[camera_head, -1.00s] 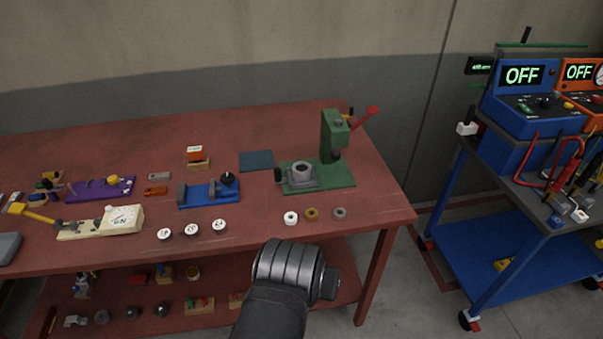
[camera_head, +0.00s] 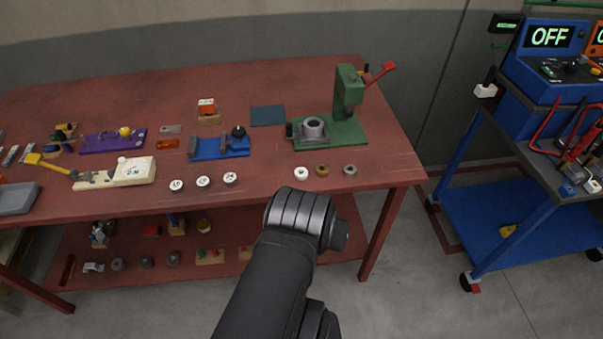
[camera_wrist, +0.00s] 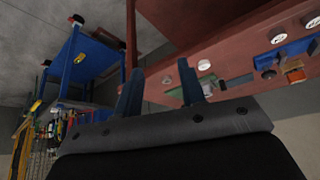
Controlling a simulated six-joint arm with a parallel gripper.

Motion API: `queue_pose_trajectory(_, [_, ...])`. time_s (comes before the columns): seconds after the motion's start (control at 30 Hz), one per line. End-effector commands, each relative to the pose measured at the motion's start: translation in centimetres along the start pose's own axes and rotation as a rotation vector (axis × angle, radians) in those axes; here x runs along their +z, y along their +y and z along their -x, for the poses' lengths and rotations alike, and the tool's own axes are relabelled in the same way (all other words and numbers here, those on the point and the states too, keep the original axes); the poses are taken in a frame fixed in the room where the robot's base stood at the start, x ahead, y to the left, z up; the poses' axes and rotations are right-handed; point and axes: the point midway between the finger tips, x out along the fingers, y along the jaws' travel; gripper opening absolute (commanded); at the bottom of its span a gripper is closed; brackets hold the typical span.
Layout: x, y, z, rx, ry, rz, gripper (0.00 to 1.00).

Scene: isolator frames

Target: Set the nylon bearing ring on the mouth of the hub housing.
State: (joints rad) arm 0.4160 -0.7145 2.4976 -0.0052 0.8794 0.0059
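A white ring (camera_head: 301,173), which looks like the nylon bearing ring, lies flat near the table's front edge. It is the leftmost of three small rings. The hub housing (camera_head: 313,128) is a grey upright cylinder with an open mouth. It stands on the base of a green press (camera_head: 348,90), and nothing sits on its mouth. My arm reaches in from the bottom in the head view, its wrist in front of the table edge, and my gripper's fingers are hidden there. In the wrist view my gripper (camera_wrist: 160,68) is open, with nothing between its two dark blue fingers.
A brown ring (camera_head: 322,170) and a grey ring (camera_head: 350,169) lie right of the white one. Several white labelled caps (camera_head: 203,182) lie to the left. A blue fixture (camera_head: 220,148) stands behind them. A blue cart (camera_head: 520,225) is at the right.

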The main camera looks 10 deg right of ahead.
Motion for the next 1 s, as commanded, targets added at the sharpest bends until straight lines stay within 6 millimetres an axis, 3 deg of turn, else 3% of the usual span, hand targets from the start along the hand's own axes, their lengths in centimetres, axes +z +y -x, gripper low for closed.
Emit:
queue_pose_trajectory(0.03, [0.0,0.0,0.0,0.000,0.000,0.000,0.46])
queue_pose_trajectory(0.1, [0.0,0.0,0.0,0.000,0.000,0.000,0.58])
queue_pose_trajectory(0.47, [-0.7,-0.1,0.3,-0.008,-0.013,-0.015,0.58])
queue_pose_trajectory(0.57, [-2.3,-0.6,1.0,-0.030,-0.047,-0.053,0.58])
queue_pose_trajectory(1.0, [-14.2,-3.8,3.9,-0.194,-0.279,-0.296,0.58])
